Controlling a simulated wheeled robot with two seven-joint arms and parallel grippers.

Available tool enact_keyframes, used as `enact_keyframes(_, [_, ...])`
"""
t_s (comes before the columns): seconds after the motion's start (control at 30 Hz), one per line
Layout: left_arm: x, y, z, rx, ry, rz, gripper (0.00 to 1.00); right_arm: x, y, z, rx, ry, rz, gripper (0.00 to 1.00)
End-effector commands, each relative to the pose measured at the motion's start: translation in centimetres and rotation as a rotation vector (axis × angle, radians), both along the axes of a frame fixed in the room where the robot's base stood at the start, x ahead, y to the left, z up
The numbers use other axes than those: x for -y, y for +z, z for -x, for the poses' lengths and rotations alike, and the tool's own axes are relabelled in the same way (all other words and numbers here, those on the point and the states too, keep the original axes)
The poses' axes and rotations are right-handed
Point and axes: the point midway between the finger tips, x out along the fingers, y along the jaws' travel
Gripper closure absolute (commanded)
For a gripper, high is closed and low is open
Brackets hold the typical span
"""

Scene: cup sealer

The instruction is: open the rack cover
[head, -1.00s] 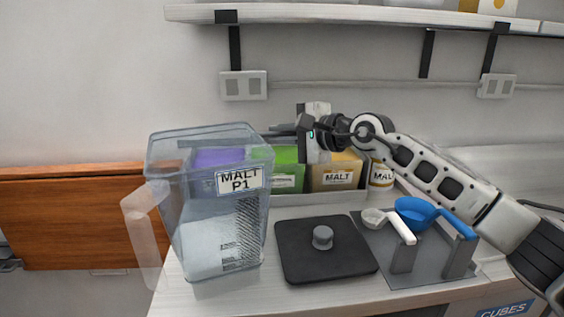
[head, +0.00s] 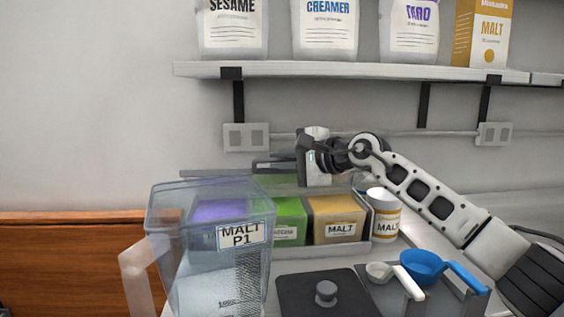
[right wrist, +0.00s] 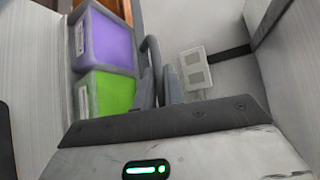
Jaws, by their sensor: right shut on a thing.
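The rack (head: 335,250) is a light tray at the back of the counter, holding purple, green and yellow boxes. Its thin grey cover (head: 205,173) is seen nearly edge-on, raised above the boxes at the back; the pitcher and my gripper hide parts of it. My right gripper (head: 268,164) is above the green box, shut on the cover's grey handle. In the right wrist view, the fingers (right wrist: 160,88) meet at the curved handle (right wrist: 152,58), beside the purple and green boxes. My left gripper is not in view.
A clear pitcher (head: 205,265) labelled MALT P1 stands in front of the rack's left part. A black lid with a knob (head: 326,292), a white scoop (head: 380,272) and a blue scoop (head: 424,266) are in front. A wall shelf (head: 350,70) with bags is above.

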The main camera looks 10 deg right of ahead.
Motion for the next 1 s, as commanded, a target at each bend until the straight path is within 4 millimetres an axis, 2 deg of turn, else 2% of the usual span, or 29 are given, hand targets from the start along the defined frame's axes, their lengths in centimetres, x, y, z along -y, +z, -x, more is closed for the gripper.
enact_keyframes(0.03, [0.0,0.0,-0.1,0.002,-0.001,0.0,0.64,0.1,0.2,0.0,0.004,-0.003,-0.004,0.86])
enact_keyframes(0.1, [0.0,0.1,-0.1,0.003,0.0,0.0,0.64,0.0,0.2,0.0,0.003,-0.002,-0.004,0.68])
enact_keyframes(0.4, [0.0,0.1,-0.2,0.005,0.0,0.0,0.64,0.1,0.0,0.0,0.0,-0.001,0.0,0.68])
enact_keyframes(0.53, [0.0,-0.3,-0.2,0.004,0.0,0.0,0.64,0.8,0.1,0.6,0.003,-0.003,0.001,0.68])
enact_keyframes(0.67, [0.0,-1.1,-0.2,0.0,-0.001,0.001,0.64,2.5,0.4,2.1,0.004,-0.003,0.003,0.68])
enact_keyframes(1.0, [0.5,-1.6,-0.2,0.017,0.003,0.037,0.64,8.2,2.4,7.6,0.004,-0.003,0.0,0.68])
